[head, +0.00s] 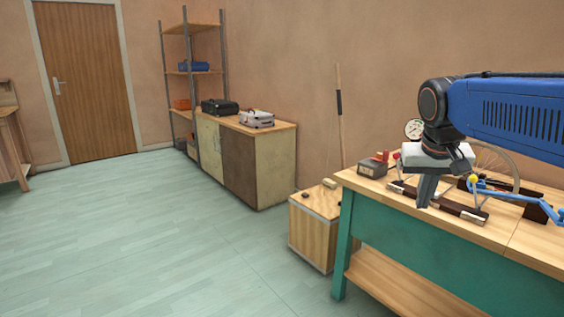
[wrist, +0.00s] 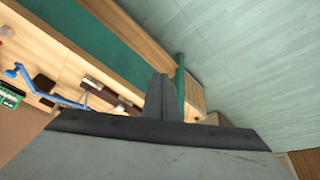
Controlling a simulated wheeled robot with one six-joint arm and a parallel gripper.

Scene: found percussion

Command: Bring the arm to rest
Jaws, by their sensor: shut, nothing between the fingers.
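My gripper (head: 425,192) hangs at the end of my blue arm, fingers pointing down, over the front edge of the workbench (head: 405,213) at the right of the head view. Its fingers are closed together with nothing between them. In the wrist view my gripper (wrist: 162,97) shows as a grey shape with the fingers together, and the bench lies to its left. Parts of the items on the bench are hidden behind the gripper.
A wooden box (head: 312,235) stands at the bench's left end. A cabinet (head: 273,170) is farther back. The floor at left is clear.

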